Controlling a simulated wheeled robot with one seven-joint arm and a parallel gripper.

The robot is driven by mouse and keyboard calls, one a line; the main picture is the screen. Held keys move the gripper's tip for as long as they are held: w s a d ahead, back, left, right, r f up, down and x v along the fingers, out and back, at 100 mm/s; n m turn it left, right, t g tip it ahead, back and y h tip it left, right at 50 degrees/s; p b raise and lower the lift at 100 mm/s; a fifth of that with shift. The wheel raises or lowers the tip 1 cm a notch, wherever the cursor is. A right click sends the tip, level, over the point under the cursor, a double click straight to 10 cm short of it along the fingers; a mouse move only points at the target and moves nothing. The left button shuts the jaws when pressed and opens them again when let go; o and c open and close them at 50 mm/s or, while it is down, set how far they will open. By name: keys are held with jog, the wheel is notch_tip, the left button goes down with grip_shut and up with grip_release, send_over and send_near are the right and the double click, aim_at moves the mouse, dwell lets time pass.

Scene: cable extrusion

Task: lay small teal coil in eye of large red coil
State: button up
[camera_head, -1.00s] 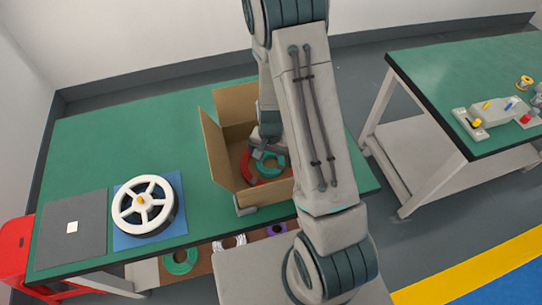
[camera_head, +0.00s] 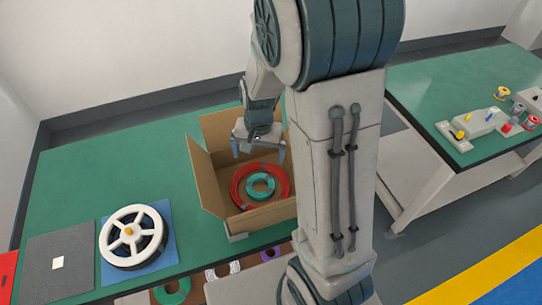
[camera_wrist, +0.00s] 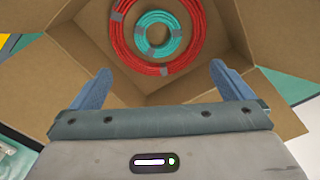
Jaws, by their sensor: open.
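The large red coil (camera_head: 237,186) lies flat on the floor of an open cardboard box on the green table. The small teal coil (camera_head: 251,192) lies inside the eye of the red coil, with a gap around it. The wrist view shows the red coil (camera_wrist: 119,47) as a ring around the teal coil (camera_wrist: 138,37), roughly centred. My gripper (camera_head: 259,155) is open and empty, above the box and toward its back. In the wrist view my gripper's blue fingers (camera_wrist: 159,80) are spread wide, with both coils beyond them and nothing between.
The cardboard box (camera_head: 204,178) has its flaps open around my gripper. A white-spoked reel (camera_head: 112,252) stands on a blue mat to the left, beside a grey mat (camera_head: 45,270). Coils, including a green one (camera_head: 172,291), lie on a lower shelf. A second table (camera_head: 430,100) is at right.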

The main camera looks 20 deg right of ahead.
jog(key=s+r+n+t, duration=0.3)
jog(key=s+r+n, duration=0.3)
jog(key=s+r, duration=0.8)
jog(key=shift+r, duration=0.5)
